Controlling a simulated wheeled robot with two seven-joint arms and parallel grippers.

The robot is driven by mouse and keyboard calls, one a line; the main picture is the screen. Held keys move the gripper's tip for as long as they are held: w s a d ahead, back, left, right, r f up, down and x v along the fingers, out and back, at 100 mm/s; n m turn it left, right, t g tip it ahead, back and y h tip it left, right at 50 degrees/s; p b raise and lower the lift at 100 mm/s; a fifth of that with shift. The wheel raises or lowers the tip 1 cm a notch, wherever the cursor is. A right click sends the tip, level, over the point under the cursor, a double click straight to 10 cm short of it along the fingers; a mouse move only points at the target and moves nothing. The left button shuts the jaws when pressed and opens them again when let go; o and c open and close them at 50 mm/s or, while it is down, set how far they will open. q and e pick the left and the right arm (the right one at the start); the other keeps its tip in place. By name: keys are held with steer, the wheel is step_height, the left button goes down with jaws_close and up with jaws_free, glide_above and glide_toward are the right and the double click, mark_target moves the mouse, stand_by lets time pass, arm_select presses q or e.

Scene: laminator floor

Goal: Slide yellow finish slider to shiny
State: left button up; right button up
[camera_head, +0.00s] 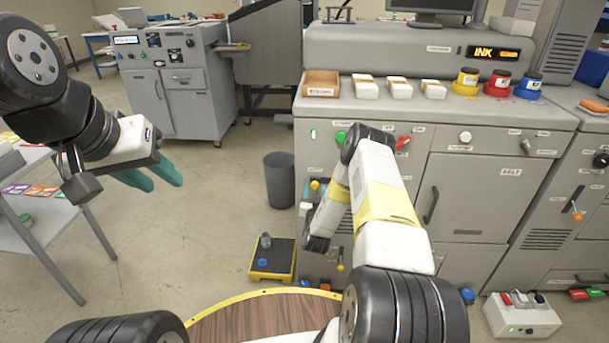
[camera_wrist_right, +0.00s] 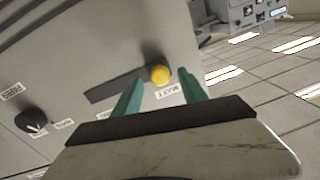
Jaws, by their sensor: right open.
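The yellow finish slider (camera_wrist_right: 160,75) is a round yellow knob at the right end of a dark slanted slot (camera_wrist_right: 110,91) in the right wrist view. A small white label sits just below the knob, too small to read surely. My right gripper (camera_wrist_right: 160,78) is open, its teal fingers on either side of the knob; I cannot tell whether they touch it. My left gripper (camera_head: 158,179) is open and empty, over the floor at left.
The grey machine (camera_head: 468,200) carries other controls, including a green button (camera_head: 340,137), a red lever (camera_head: 403,142) and a black dial (camera_wrist_right: 32,121). A bin (camera_head: 280,180) and a yellow-edged pedal (camera_head: 272,260) stand on the floor.

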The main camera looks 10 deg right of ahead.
mark_target(315, 186)
steer(key=shift+x, duration=1.7)
steer(key=shift+c, duration=0.4)
jaws_close()
